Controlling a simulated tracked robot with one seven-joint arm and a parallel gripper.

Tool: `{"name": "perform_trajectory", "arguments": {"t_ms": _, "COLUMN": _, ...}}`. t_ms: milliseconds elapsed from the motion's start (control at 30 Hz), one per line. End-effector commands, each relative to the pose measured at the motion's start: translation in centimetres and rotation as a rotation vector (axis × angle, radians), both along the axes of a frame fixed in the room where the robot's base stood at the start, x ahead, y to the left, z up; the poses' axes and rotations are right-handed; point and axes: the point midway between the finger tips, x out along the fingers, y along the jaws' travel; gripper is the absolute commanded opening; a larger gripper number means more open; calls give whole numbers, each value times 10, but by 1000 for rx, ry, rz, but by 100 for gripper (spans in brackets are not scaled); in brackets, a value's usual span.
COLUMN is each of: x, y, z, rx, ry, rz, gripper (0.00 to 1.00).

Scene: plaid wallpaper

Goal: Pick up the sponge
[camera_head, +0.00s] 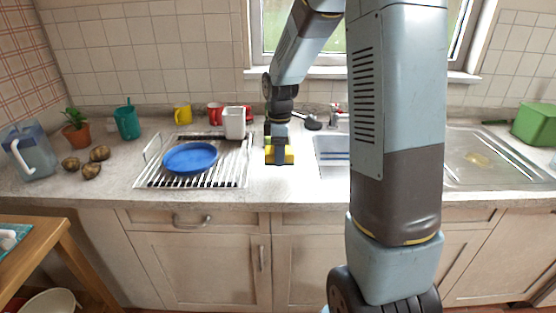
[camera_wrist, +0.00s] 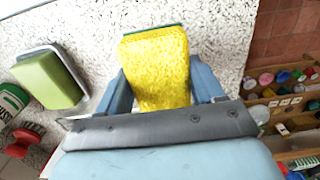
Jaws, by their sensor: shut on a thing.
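The yellow sponge (camera_wrist: 158,70) with a green edge sits between the fingers of my gripper (camera_wrist: 160,90) in the wrist view. My gripper is shut on it, one finger against each side. In the head view my gripper (camera_head: 280,144) points down over the counter, between the dish rack and the sink, and the sponge (camera_head: 288,158) shows below it. I cannot tell whether the sponge touches the counter. The gripper covers part of the sponge in both views.
A green block (camera_wrist: 48,80) in a pale holder lies beside the sponge. A blue plate (camera_head: 190,157) lies on the dish rack (camera_head: 150,181), with a white container (camera_head: 234,122) behind it. The sink (camera_head: 330,152) is to the right. Counter in front of the sponge is clear.

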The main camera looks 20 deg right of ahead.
Motion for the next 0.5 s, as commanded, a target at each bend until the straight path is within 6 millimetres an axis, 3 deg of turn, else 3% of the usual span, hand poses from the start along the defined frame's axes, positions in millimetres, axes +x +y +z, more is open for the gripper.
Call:
{"name": "perform_trajectory", "arguments": {"t_ms": 233, "x": -34, "y": -9, "z": 44, "rx": -1, "ry": -5, "rz": -2, "gripper": 39}}
{"name": "perform_trajectory", "arguments": {"t_ms": 500, "x": -82, "y": -21, "z": 65, "rx": -1, "ry": -3, "rz": -1, "gripper": 39}}
